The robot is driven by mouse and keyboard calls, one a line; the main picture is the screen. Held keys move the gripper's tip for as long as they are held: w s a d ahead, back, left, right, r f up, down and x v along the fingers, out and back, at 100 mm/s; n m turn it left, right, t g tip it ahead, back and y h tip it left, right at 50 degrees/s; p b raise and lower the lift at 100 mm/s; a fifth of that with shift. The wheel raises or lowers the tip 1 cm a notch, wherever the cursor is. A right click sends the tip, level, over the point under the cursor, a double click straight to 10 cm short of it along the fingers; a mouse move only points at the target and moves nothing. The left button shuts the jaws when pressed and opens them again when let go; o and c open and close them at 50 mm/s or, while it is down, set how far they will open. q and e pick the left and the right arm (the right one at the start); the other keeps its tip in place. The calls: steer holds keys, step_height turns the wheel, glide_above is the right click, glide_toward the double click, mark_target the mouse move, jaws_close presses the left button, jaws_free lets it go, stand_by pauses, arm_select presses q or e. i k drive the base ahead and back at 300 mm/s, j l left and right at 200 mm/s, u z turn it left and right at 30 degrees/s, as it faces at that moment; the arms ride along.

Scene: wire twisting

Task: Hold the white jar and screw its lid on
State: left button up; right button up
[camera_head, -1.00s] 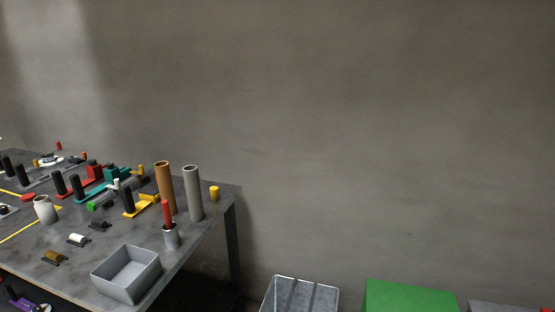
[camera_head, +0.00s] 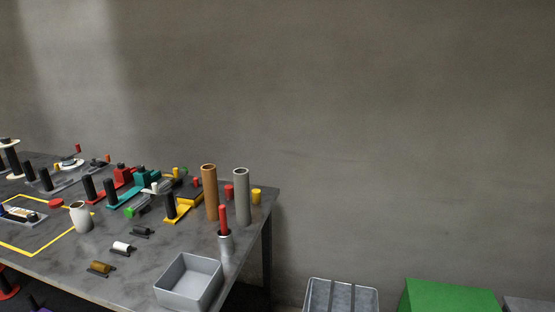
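The white jar (camera_head: 81,217) stands upright on the grey table (camera_head: 130,285), left of centre, beside the right side of a yellow outlined square. Its top looks open, with a brownish mouth. A flat red disc (camera_head: 56,203) lies behind and left of the jar; I cannot tell whether it is the lid. A pale disc (camera_head: 70,163) also shows farther back. Neither of my grippers is in view.
A grey open bin (camera_head: 189,282) sits at the table's front right. A brown tube (camera_head: 209,192) and a grey tube (camera_head: 242,197) stand behind it. A grey crate (camera_head: 341,296) and green box (camera_head: 449,297) are beyond the table.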

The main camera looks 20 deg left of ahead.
mark_target(80, 214)
steer(key=k+j, duration=0.1)
steer(key=j, duration=0.65)
steer(key=k+j, duration=0.1)
steer(key=j, duration=1.35)
steer(key=k+j, duration=0.15)
steer(key=j, duration=0.6)
steer(key=k+j, duration=0.1)
steer(key=j, duration=0.65)
steer(key=k+j, duration=0.1)
steer(key=j, duration=0.6)
steer(key=k+j, duration=0.1)
steer(key=j, duration=0.65)
